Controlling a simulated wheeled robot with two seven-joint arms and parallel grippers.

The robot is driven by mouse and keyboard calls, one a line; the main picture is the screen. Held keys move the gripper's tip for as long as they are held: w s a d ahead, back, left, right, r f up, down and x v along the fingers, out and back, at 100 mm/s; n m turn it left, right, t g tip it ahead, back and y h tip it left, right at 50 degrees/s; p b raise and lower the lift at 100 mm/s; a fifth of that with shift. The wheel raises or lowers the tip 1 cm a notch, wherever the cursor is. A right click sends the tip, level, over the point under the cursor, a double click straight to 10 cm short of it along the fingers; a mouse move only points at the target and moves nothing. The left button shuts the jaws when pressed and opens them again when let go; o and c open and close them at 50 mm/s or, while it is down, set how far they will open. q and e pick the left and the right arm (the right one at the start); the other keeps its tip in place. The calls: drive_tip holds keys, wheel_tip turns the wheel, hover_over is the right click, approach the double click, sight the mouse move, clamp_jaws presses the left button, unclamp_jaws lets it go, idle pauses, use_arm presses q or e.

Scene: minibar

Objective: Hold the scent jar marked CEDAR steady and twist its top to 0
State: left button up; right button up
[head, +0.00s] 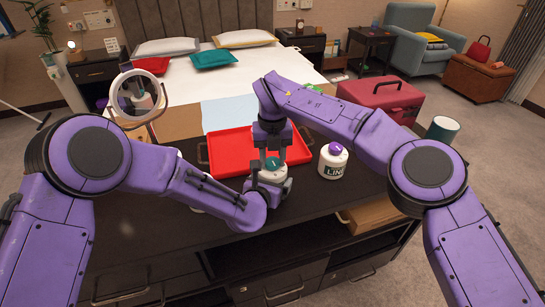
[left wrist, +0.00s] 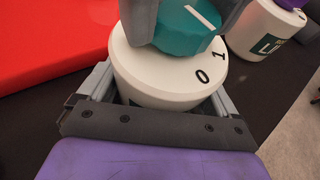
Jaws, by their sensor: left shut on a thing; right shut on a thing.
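A white scent jar (head: 264,177) with a teal top (head: 272,163) stands at the front of the dark counter, before the red tray. Its name label is hidden. My left gripper (left wrist: 160,97) is shut around the jar's white body (left wrist: 150,75), one finger on each side. My right gripper (head: 270,154) comes down from above and is shut on the teal top (left wrist: 190,28). In the left wrist view the top carries a white line, and 0 and 1 are printed on the jar's shoulder. The line points nearer the 1 than the 0.
A second white jar (head: 333,162) with a purple top and a label starting LIN stands close on the right. The red tray (head: 228,147) lies just behind. A round mirror (head: 137,97) stands left; a red case (head: 382,97) is at the back right.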

sight(273, 160)
drive_tip(key=shift+m, duration=0.6)
drive_tip(key=o, duration=1.1)
wheel_tip(273, 160, up, 12)
drive_tip(key=shift+r, duration=0.1)
